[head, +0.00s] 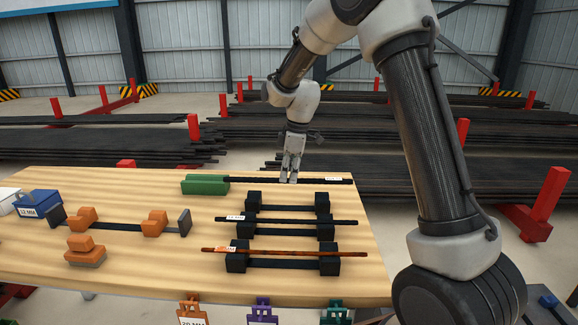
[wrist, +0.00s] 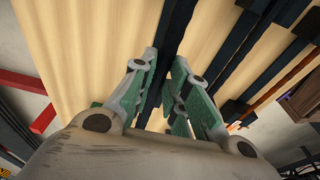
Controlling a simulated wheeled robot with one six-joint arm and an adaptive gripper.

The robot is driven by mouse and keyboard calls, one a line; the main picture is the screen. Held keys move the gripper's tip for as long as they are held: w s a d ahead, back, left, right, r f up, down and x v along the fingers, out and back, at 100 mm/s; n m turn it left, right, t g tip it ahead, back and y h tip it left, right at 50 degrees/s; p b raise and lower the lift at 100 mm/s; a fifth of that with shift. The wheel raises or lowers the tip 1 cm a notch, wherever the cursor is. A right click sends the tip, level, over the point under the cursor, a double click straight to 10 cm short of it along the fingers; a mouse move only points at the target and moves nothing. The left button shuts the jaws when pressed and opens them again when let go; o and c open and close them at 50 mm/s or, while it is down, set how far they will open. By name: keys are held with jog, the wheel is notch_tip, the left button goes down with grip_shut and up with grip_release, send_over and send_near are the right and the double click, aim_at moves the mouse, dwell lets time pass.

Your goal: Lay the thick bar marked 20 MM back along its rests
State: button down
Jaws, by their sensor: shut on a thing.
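My gripper (head: 289,180) points down at the back of the wooden table, its fingers shut on a long dark bar (head: 312,179). The bar runs left to right and has a white label near its right end, too small to read. Its left end meets a green block (head: 205,184); I cannot tell whether they touch. In the wrist view the bar (wrist: 176,30) passes between my gripper's green-padded fingers (wrist: 165,75). Just in front of the held bar is a pair of black rests (head: 322,202) with no bar on it.
A dark bar (head: 290,220) and a rusty bar (head: 285,251) lie on rests nearer the front. Orange blocks (head: 153,223) and a blue box marked 12 MM (head: 38,203) stand left. Tagged clamps (head: 193,310) hang at the front edge. Bare wood (head: 130,270) lies front left.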

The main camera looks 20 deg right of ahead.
jog(key=shift+f, duration=2.3)
jog(key=shift+f, duration=0.65)
jog(key=c, duration=1.3)
grip_release()
